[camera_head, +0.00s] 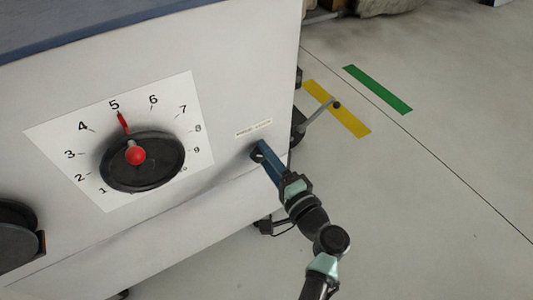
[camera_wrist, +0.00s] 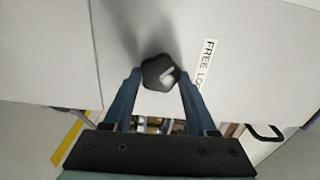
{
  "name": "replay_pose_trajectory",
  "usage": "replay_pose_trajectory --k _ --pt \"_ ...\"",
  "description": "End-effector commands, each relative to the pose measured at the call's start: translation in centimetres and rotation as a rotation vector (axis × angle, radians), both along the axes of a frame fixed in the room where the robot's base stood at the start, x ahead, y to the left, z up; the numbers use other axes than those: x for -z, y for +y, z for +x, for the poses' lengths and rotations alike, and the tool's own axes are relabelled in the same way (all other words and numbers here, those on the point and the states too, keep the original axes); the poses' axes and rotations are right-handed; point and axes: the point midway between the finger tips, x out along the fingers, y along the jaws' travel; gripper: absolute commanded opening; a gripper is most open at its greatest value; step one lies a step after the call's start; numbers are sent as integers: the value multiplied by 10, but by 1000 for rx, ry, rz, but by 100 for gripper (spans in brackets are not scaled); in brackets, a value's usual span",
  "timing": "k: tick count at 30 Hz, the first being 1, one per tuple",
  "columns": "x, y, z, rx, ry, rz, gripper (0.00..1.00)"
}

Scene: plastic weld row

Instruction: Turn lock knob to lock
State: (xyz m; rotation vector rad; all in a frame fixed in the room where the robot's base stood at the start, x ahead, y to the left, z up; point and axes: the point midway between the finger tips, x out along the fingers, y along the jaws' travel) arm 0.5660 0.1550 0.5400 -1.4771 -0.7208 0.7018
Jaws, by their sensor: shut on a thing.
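The lock knob (camera_wrist: 158,73) is a small black lobed knob with a white pointer mark, on the pale front panel of the machine. My gripper (camera_wrist: 159,77) has its two blue fingers on opposite sides of the knob and is shut on it. In the head view my gripper (camera_head: 260,150) reaches the panel's right part, where its fingers hide most of the knob. A white label (camera_wrist: 207,65) beside the knob reads "FREE LO" before my gripper's side of the picture cuts off or blurs the rest.
A large black dial (camera_head: 158,170) with a red-tipped pointer and a numbered scale is left of my gripper. A crank handle (camera_head: 318,117) sticks out near the panel's right edge. Yellow (camera_head: 336,108) and green (camera_head: 377,89) floor strips lie on clear floor to the right.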

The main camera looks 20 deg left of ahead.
Motion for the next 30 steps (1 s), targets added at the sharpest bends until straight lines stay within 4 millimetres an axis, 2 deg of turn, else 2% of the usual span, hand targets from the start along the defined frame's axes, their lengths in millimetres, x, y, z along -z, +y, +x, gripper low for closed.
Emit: replay_pose_trajectory --k 18,19,24,30 --pt "2 -1 -1 0 38 29 2" --pt "2 -1 -1 0 38 29 60" --pt "1 -1 0 0 37 28 88" --pt "1 0 0 0 35 27 88"
